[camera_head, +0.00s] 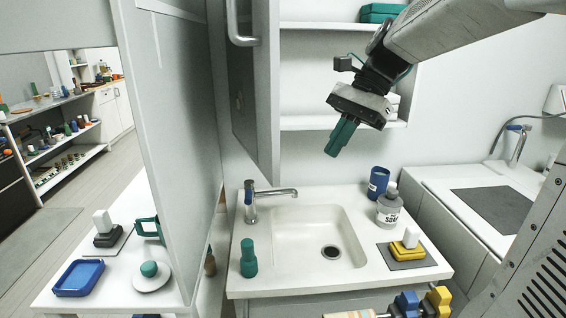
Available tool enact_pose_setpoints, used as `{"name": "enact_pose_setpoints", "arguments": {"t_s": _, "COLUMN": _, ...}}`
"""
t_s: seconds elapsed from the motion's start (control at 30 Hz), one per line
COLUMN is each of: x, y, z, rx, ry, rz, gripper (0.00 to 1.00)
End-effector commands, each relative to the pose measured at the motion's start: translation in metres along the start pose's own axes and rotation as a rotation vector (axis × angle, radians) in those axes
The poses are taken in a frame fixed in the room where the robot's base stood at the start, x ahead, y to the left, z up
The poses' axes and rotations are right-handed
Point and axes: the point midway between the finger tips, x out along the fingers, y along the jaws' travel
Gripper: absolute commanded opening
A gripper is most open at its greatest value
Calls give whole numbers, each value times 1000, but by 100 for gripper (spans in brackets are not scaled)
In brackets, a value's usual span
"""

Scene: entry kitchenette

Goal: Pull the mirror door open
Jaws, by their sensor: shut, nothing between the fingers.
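The mirror door (267,95) stands swung out from the wall cabinet, seen nearly edge-on at upper centre-left. Its metal handle (235,28) is on its left face near the top of the view. The cabinet's shelves (310,123) are exposed to the right of the door. My gripper (334,152) has teal fingers, shut and empty, pointing down and left in front of the lower shelf. It is to the right of the door and apart from it and from the handle.
Below are a sink (318,235) with a faucet (252,205), a soap bottle (389,207), a blue cup (378,182) and a yellow brush (407,250). A teal bottle (249,262) stands left of the basin. A tall grey panel (180,120) bounds the left side. A teal box (382,13) sits on the upper shelf.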

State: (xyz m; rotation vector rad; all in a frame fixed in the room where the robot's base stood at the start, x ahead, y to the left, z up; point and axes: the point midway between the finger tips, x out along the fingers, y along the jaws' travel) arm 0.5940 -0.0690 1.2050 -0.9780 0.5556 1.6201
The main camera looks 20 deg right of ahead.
Motion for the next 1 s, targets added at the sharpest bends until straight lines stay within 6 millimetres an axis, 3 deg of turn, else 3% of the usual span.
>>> {"name": "enact_pose_setpoints", "arguments": {"t_s": 0.03, "x": -11, "y": -12, "z": -13, "rx": 82, "ry": -45, "rz": -21, "gripper": 0}}
{"name": "enact_pose_setpoints", "arguments": {"t_s": 0.2, "x": -35, "y": -35, "z": -36, "rx": 257, "ry": -152, "rz": -64, "gripper": 0}}
{"name": "enact_pose_setpoints", "arguments": {"t_s": 0.37, "x": -36, "y": -42, "z": -41, "rx": 304, "ry": -183, "rz": -73, "gripper": 0}}
{"name": "enact_pose_setpoints", "arguments": {"t_s": 0.53, "x": -12, "y": -44, "z": -36, "rx": 303, "ry": -183, "rz": -69, "gripper": 0}}
{"name": "enact_pose_setpoints", "arguments": {"t_s": 0.87, "x": 58, "y": -50, "z": -23, "rx": 300, "ry": -181, "rz": -68, "gripper": 0}}
{"name": "enact_pose_setpoints", "arguments": {"t_s": 1.0, "x": 70, "y": -56, "z": -6, "rx": 298, "ry": -180, "rz": -71, "gripper": 0}}
